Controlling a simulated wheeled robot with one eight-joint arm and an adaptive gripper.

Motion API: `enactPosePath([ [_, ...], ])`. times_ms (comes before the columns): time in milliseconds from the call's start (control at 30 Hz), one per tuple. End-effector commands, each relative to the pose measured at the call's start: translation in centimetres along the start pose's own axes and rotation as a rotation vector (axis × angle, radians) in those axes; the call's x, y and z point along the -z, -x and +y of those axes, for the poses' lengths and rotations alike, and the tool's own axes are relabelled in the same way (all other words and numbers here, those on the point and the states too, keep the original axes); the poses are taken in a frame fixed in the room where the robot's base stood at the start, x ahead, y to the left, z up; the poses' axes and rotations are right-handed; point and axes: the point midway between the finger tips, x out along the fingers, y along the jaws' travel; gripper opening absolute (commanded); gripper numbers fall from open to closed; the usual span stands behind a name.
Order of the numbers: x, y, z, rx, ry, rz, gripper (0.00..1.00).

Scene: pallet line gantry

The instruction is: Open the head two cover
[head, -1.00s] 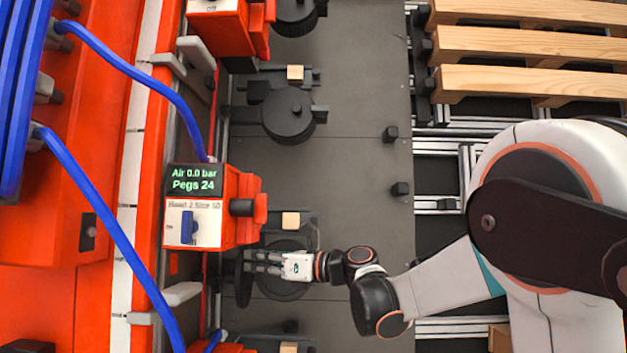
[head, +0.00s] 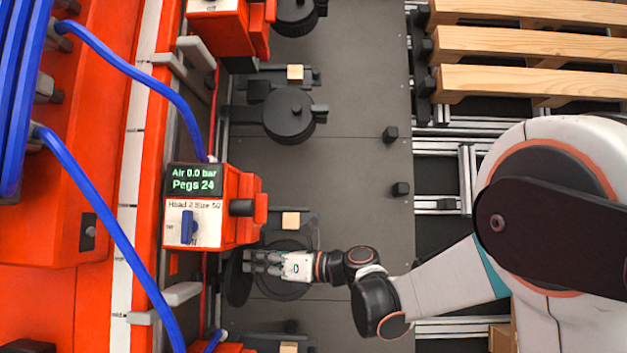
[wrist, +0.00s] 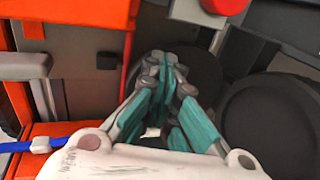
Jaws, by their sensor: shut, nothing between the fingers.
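The head two unit (head: 213,205) is an orange box with a display reading Air 0.0 bar, Pegs 24, and a blue switch. Below it, a black round cover (head: 236,285) stands swung up and tilted leftward off the round black pot (head: 290,292). My gripper (head: 248,263) reaches left over the pot, fingers closed and empty, its tips at or very near the cover's inner face; contact cannot be told. In the wrist view the shut fingertips (wrist: 165,62) are in front of the dark cover (wrist: 203,72), with the round pot (wrist: 275,128) at right.
Another black pot with its lid down (head: 288,115) sits farther up the grey plate (head: 355,200). Blue hoses (head: 125,65) run over the orange machine at left. A grey lever (head: 182,293) juts near the cover. Wooden pallets (head: 530,45) lie at upper right.

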Motion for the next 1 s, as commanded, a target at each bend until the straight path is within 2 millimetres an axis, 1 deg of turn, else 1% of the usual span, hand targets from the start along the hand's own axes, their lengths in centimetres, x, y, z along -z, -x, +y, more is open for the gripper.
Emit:
enactPosePath([
  [1000, 0.0, 4.7, -0.2, 0.002, -0.001, -0.001, 0.00],
])
